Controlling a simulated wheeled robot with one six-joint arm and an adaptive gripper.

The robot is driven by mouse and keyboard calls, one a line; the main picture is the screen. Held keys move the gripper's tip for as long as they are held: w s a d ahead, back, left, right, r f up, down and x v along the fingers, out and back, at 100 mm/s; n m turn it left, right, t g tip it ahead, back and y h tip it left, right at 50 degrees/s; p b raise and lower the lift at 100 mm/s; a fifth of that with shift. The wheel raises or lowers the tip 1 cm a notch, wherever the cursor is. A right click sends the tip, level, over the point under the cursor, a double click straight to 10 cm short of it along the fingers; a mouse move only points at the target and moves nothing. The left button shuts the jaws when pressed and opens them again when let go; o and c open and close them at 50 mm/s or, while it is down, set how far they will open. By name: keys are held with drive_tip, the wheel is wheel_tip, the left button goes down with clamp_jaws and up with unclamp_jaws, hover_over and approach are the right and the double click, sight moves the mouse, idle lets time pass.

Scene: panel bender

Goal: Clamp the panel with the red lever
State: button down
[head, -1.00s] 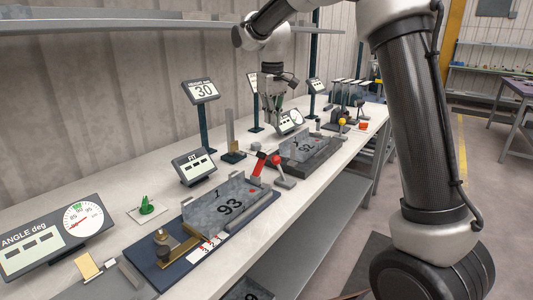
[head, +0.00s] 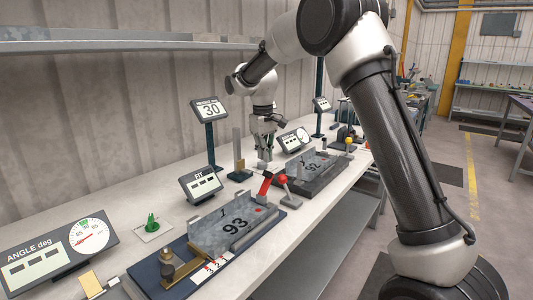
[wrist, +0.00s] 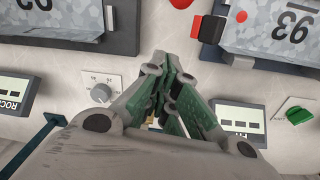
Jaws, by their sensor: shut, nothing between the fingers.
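The red lever (head: 265,183) stands tilted up at the back right corner of the fixture (head: 152,277) that bears the grey panel marked 93 (head: 210,225). In the wrist view the red lever (wrist: 211,29) is beside the panel (wrist: 265,38), up and right of my fingertips. My gripper (head: 265,156) points down, shut and empty, behind the red lever and apart from it. Its green-padded fingers (wrist: 165,75) are together in the wrist view. A red ball-knobbed lever (head: 283,180) stands just right of the red lever.
A second fixture with panel 92 (head: 312,170) and a yellow knob (head: 348,141) lies to the right. The FIT display (head: 201,185), a post on a block (head: 239,165) and the height display (head: 209,108) stand along the back. A shelf (head: 120,43) runs above.

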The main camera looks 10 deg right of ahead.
sight(286, 188)
wheel_tip(286, 188, down, 6)
drive_tip(key=shift+w+d, duration=0.1)
drive_tip(key=shift+d, duration=0.05)
drive_tip(key=shift+d+f, duration=0.1)
drive_tip(key=shift+f, duration=0.3)
drive_tip(key=shift+s+d+r, duration=0.2)
drive_tip(key=shift+s+d, duration=0.05)
drive_tip(key=shift+s, duration=0.3)
drive_tip(key=shift+s+d+r, duration=0.25)
drive_tip(key=shift+s+d, duration=0.05)
drive_tip(key=shift+s, duration=0.25)
drive_tip(key=shift+s+d+r, duration=0.2)
drive_tip(key=shift+s+d, duration=0.05)
drive_tip(key=shift+s, duration=0.3)
